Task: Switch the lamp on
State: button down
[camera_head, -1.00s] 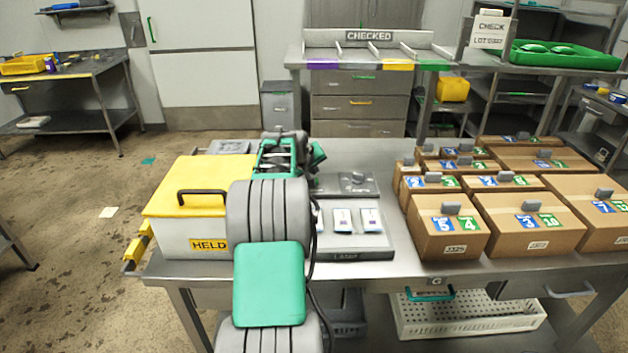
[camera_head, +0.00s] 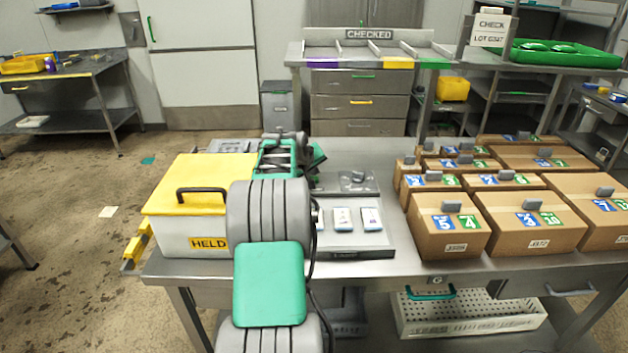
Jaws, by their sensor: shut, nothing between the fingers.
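No lamp is clearly recognisable in view. A flat grey metal plate (camera_head: 368,189) with a raised grey knob-like part (camera_head: 357,177) lies on the steel table (camera_head: 375,150), behind the tray of labelled packets; I cannot tell whether it is the lamp's switch. My arm rises in front of the table between the yellow-lidded box and the tray. My gripper (camera_head: 316,157) is at its far end, left of the plate and mostly hidden by my own arm links. It is shut and empty; its fingertips cannot be made out, nor whether it touches anything.
A white box marked HELD with a yellow lid (camera_head: 205,180) stands left of my arm. A grey tray (camera_head: 362,252) holds white packets to its right. Several cardboard boxes (camera_head: 447,238) crowd the right side. Behind is a CHECKED shelf (camera_head: 370,48). The back middle of the table is clear.

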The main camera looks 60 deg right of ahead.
jog(key=shift+f+b, duration=0.3)
jog(key=shift+f, duration=0.3)
dwell(0.7)
jog(key=shift+r, duration=0.15)
jog(key=shift+r+p, duration=0.55)
jog(key=shift+r, duration=0.3)
jog(key=shift+r, duration=0.1)
notch_tip(320, 180, up, 6)
jog(key=p, duration=0.3)
jog(key=shift+p, duration=0.35)
jog(key=shift+s, duration=0.1)
